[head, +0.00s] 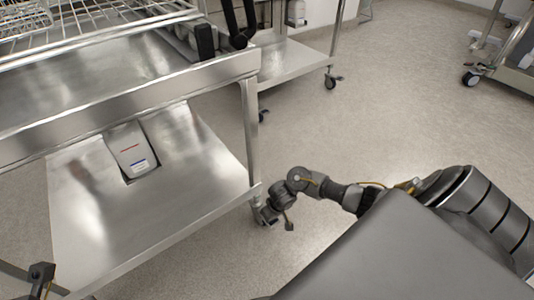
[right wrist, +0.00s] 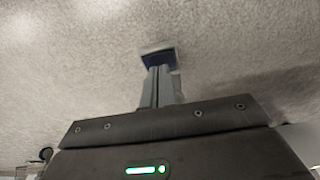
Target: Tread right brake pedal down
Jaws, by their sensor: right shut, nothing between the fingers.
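My right arm reaches down to the floor in the head view, and its dark gripper end (head: 268,214) is low beside the front right leg of the steel table. The fingers are too small to make out there. In the right wrist view my right gripper (right wrist: 160,75) is shut and empty, its two grey fingers together. A small dark blue piece with a pale rim (right wrist: 158,57) shows at the fingertips against the floor; I cannot tell whether it is the brake pedal or whether the fingers touch it. The right brake pedal is not clearly visible in the head view. My left gripper's fingers do not show.
The steel table (head: 170,85) has a lower shelf (head: 105,235) carrying a white box (head: 133,152). Another wheeled cart (head: 300,60) stands behind, and a trolley wheel (head: 470,79) is at the far right. Floor (head: 390,110) right of the table is open.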

